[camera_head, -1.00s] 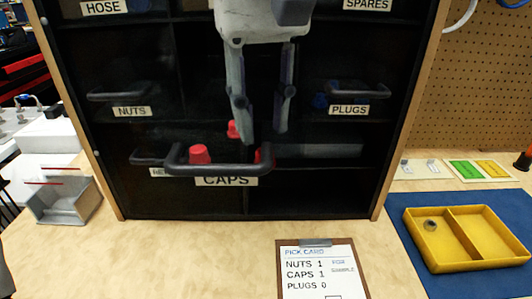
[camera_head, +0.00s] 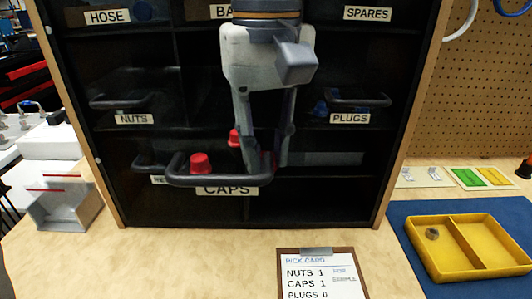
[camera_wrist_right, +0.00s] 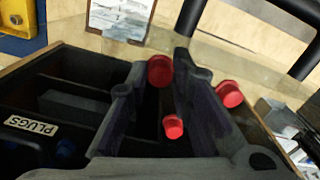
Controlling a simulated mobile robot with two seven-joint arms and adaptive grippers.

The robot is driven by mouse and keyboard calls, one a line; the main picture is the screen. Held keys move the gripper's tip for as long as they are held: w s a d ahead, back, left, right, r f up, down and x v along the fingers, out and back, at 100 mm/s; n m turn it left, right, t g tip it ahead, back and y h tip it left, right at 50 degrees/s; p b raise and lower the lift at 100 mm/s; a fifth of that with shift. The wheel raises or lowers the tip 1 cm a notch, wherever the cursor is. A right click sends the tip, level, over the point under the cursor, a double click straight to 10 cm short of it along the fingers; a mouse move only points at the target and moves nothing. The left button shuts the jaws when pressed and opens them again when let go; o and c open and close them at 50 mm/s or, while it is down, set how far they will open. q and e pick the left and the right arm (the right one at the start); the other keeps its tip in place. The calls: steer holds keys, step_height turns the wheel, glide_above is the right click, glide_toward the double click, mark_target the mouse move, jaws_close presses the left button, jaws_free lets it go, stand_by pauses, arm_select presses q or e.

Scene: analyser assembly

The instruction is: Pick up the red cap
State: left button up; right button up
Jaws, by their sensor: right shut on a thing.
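Three red caps are at the CAPS drawer of the dark cabinet. One cap (camera_wrist_right: 160,70) is between the fingertips of my right gripper (camera_head: 264,163), which is shut on it; the fingers mostly hide this cap in the head view. A second cap (camera_head: 200,163) stands to the left of the gripper, and it also shows in the wrist view (camera_wrist_right: 229,94). A third cap (camera_head: 234,138) is farther back, and in the wrist view (camera_wrist_right: 173,126) it lies closer to the palm. My left gripper is not in view.
The CAPS drawer's dark handle (camera_head: 215,180) runs in front of the caps. A pick card (camera_head: 318,275) lies on the bench. A yellow two-part tray (camera_head: 430,258) with a nut (camera_head: 432,233) in it sits on a blue mat at the right. A grey bin (camera_head: 62,208) is at the left.

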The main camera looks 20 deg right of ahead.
step_height(320, 180, up, 17)
steer(key=shift+r, duration=0.15)
